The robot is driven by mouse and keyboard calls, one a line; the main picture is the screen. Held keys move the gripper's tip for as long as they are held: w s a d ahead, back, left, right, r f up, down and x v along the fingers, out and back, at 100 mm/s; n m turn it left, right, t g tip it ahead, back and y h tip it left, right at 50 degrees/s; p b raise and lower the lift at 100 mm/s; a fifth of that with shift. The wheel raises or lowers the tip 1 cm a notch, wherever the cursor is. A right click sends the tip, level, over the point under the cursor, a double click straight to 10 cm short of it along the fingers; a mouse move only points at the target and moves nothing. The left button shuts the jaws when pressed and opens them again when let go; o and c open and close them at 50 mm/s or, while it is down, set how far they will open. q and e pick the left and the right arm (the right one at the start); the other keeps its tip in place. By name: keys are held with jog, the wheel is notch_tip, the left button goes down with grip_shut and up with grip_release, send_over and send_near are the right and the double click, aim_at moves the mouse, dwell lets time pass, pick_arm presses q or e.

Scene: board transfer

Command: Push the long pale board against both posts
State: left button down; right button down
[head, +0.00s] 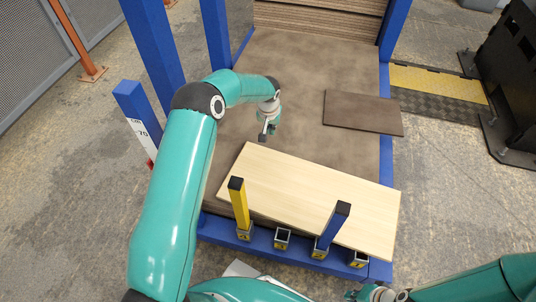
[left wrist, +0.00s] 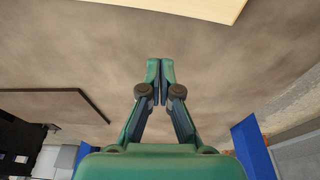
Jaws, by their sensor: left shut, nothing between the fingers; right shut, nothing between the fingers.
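The long pale board (head: 315,195) lies slantwise on the brown deck, and its right end reaches over the blue right rim. Its corner also shows in the left wrist view (left wrist: 205,7). A yellow post (head: 239,205) and a blue post (head: 334,224) stand in sockets along the near rim. Both overlap the board's near edge in the head view; I cannot tell whether they touch it. My left gripper (head: 264,135) is shut and empty above the deck, beyond the board's far left corner. Its closed fingers (left wrist: 160,64) show in the wrist view. My right gripper (head: 354,294) is shut and low at the bottom edge, partly cut off.
A dark brown panel (head: 362,112) lies on the deck's right side. Empty sockets (head: 282,239) sit on the near rim. Tall blue uprights (head: 155,50) stand at the left, with a shorter labelled post (head: 138,120). The deck's middle behind the board is clear.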

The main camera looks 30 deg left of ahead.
aim_at(268, 148)
pick_arm(q)
jog(key=shift+s+d+f+b, duration=0.1)
jog(key=shift+s+f+b, duration=0.3)
jog(key=shift+f, duration=0.6)
jog(key=shift+s+d+f+b, duration=0.15)
jog(key=shift+f+b, duration=0.45)
jog(key=shift+f, duration=0.35)
jog(key=shift+s+a+f+b, duration=0.1)
jog(key=shift+s+f+b, duration=0.3)
jog(key=shift+f, duration=0.6)
jog(key=shift+s+d+f+b, duration=0.1)
jog(key=shift+s+d+b, duration=0.2)
jog(key=shift+s, duration=0.4)
jog(key=shift+s+d+f+b, duration=0.1)
jog(key=shift+s+d+b, duration=0.15)
jog(key=shift+s, duration=0.4)
jog(key=shift+s+d+b, duration=0.15)
jog(key=shift+s+b, duration=0.35)
jog(key=shift+s, duration=0.25)
jog(key=shift+w, duration=0.1)
jog(key=shift+w, duration=0.15)
jog(key=shift+w+a+r+p, duration=0.1)
jog(key=shift+w+a+p, duration=0.15)
jog(key=shift+w, duration=0.3)
jog(key=shift+w+a+r+p, duration=0.15)
jog(key=shift+w+p, duration=0.2)
jog(key=shift+w, duration=0.2)
